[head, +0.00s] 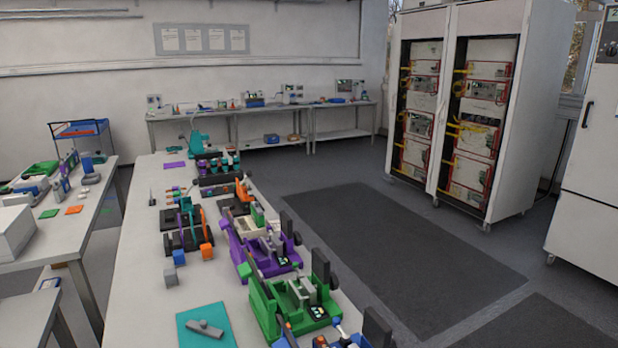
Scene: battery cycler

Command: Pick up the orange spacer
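A small orange block (207,252) sits on the long white table, at the right front corner of a black rack (187,241). It looks like the orange spacer, though at this size I cannot be sure. A flat orange piece (74,210) lies on the left table. Neither of my grippers shows in the head view.
A grey-blue block (179,257) and a grey block (171,277) stand left of the orange block. A teal mat (207,326) bears a grey tool. Purple (270,259) and green (297,305) fixtures line the right edge.

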